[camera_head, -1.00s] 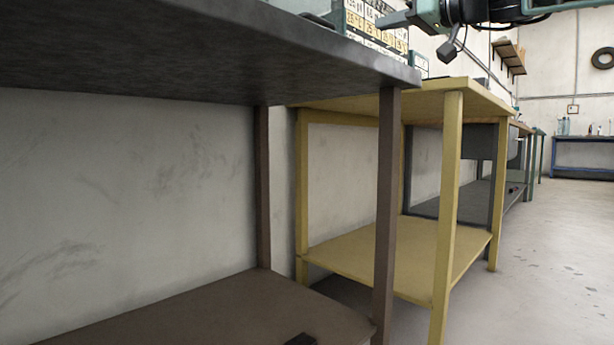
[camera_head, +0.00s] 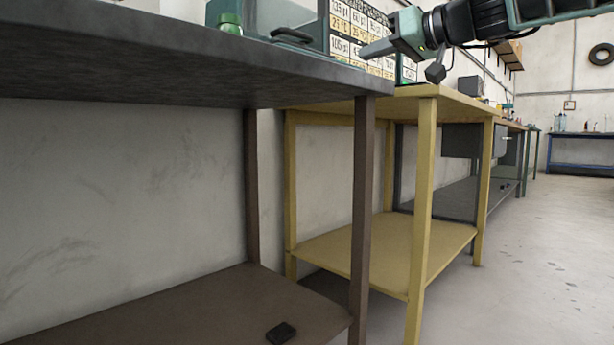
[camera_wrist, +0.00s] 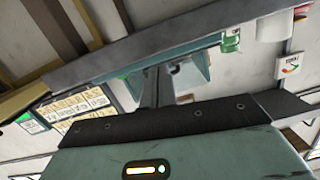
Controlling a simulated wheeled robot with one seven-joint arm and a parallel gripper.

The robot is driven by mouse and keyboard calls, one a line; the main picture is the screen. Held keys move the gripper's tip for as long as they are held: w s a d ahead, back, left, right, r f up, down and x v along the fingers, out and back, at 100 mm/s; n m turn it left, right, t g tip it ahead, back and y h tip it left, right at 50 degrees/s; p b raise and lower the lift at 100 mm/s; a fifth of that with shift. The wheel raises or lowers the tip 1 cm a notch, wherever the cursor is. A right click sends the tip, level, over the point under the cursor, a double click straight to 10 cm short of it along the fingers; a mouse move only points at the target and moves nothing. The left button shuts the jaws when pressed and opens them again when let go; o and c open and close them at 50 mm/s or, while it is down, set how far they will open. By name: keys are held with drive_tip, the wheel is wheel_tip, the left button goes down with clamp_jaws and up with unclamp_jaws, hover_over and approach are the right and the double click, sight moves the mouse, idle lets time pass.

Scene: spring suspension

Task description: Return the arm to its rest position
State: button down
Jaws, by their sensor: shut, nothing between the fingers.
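My gripper (camera_head: 376,49) shows at the top of the head view, reaching in from the upper right. Its fingers are shut with nothing between them and point left, near the right end of the dark bench. In the wrist view my shut gripper (camera_wrist: 155,88) points toward the bench edge and a glass-like case. My arm (camera_head: 470,20) extends off the top right of the head view.
The dark bench (camera_head: 180,55) fills the left, with a small black object (camera_head: 281,332) on its lower shelf. A yellow bench (camera_head: 455,103) stands beyond it. A labelled board (camera_head: 360,40) is behind my gripper. The floor at right is clear.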

drive_tip(key=s+a+f+m+g+h+p, duration=0.1)
drive_tip(key=s+a+f+g+h+p, duration=0.25)
drive_tip(key=s+f+p, duration=0.4)
drive_tip(key=s+a+f+g+h+p, duration=0.2)
drive_tip(key=s+a+f+g+p, duration=0.3)
drive_tip(key=s+f, duration=0.35)
drive_tip(key=s+d+f+g+h+p, duration=0.1)
drive_tip(key=s+d+f+h+p, duration=0.2)
drive_tip(key=s, duration=0.4)
drive_tip(key=s+d+f+g+h+p, duration=0.1)
drive_tip(key=s+d+f+p, duration=0.1)
drive_tip(key=s+d+p, duration=0.45)
drive_tip(key=s+d+f+g+h+p, duration=0.1)
drive_tip(key=s+f+h+p, duration=0.2)
drive_tip(key=s, duration=0.6)
wheel_tip(320, 180, up, 37)
drive_tip(key=p, duration=3.7)
drive_tip(key=shift+w+a+y, duration=0.15)
drive_tip(key=shift+w+y, duration=0.1)
drive_tip(key=shift+y, duration=0.1)
drive_tip(key=shift+f, duration=0.1)
